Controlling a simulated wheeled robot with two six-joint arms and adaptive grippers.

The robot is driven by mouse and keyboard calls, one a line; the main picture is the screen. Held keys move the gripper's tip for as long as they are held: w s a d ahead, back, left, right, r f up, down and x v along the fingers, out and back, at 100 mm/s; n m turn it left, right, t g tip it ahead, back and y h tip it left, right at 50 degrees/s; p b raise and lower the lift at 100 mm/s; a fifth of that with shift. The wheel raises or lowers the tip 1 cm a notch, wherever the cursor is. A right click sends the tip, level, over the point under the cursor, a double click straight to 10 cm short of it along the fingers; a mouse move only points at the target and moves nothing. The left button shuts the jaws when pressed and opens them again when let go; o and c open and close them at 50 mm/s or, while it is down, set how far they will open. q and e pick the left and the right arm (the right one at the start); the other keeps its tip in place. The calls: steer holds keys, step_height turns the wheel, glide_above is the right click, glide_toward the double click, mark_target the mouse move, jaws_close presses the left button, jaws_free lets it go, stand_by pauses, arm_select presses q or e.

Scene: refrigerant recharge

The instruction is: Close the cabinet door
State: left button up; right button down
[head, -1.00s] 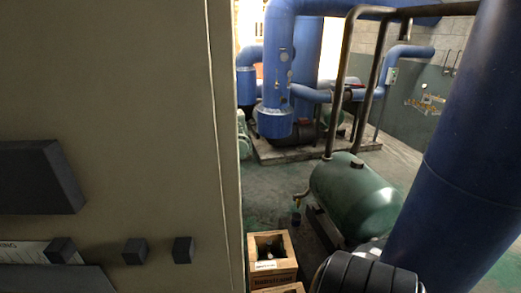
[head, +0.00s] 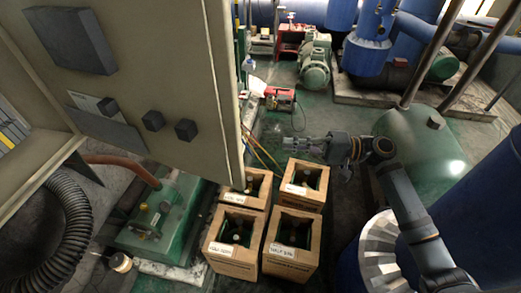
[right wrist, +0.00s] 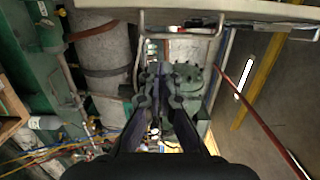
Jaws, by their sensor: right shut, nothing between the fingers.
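The cabinet door (head: 180,65) is a beige panel at the upper left of the head view. It stands open, with dark boxes and small dark knobs on the face toward me. Part of the cabinet (head: 35,150) shows at the far left edge. My right gripper (head: 312,144) is to the right of the door's free edge, apart from it in the picture, with its fingers pointing left. It is shut and empty; its closed fingers also show in the right wrist view (right wrist: 160,75). My left gripper is not in view.
Wooden crates (head: 233,262) with bottles stand on the floor below the door. A green machine (head: 165,215) and a black corrugated hose (head: 75,220) lie at the lower left. A green tank (head: 425,150) and a large blue pipe (head: 480,215) are at the right.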

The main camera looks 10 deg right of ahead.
steer(key=s+a+p, duration=0.1)
steer(key=a+p, duration=0.5)
steer(key=a, duration=0.4)
steer(key=shift+s+a, duration=0.15)
steer(key=shift+s, duration=0.15)
steer(key=shift+w, duration=0.15)
